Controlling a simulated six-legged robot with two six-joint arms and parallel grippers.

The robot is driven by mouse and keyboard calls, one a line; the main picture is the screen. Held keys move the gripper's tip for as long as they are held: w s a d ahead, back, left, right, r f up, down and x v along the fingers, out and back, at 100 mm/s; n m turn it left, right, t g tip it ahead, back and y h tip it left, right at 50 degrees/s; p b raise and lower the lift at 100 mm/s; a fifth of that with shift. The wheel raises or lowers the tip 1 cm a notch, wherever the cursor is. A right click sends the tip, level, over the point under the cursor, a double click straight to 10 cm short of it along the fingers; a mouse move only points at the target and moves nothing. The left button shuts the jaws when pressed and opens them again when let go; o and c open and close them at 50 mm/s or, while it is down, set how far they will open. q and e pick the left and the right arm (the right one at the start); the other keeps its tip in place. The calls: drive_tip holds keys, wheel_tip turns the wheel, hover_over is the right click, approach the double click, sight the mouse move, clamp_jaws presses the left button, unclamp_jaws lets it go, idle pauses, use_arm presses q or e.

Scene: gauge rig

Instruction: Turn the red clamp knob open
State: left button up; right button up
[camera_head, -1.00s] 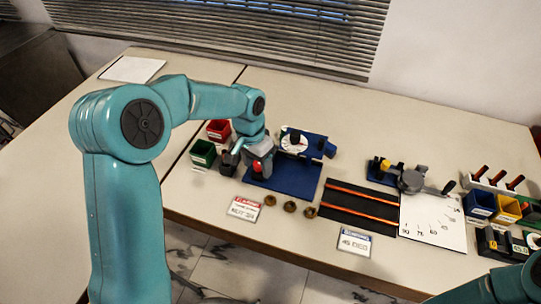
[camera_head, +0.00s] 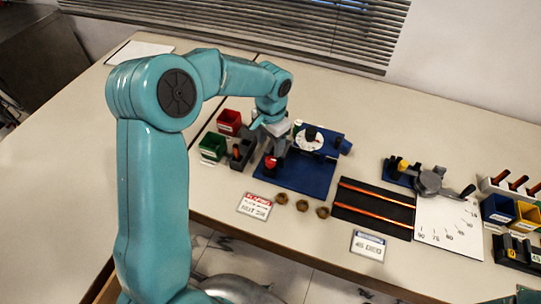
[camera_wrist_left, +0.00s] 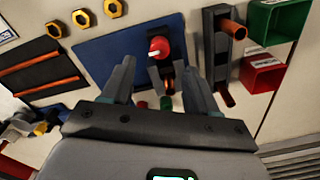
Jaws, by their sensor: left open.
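The red clamp knob (camera_head: 270,163) stands on the near left part of a blue base plate (camera_head: 312,180). In the left wrist view the red knob (camera_wrist_left: 158,46), with a pale mark on it, sits beyond the fingertips, between their lines. My left gripper (camera_head: 275,145) is above and slightly behind the knob in the head view. No contact with the knob shows. My right gripper is not in view.
A white dial (camera_head: 308,139) is at the plate's back. Red (camera_head: 229,122) and green (camera_head: 212,147) bins and a dark holder (camera_head: 241,153) stand to the left. Brass nuts (camera_head: 302,206) and a label card (camera_head: 255,206) lie in front. A black mat (camera_head: 372,208) lies to the right.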

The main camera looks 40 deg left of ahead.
sight(271, 160)
use_arm(q)
wheel_tip(271, 160, down, 7)
drive_tip(key=shift+w+r, duration=0.15)
drive_tip(key=shift+a+f+p, duration=0.1)
drive_tip(key=shift+f+p, duration=0.2)
drive_tip(key=shift+f, duration=0.35)
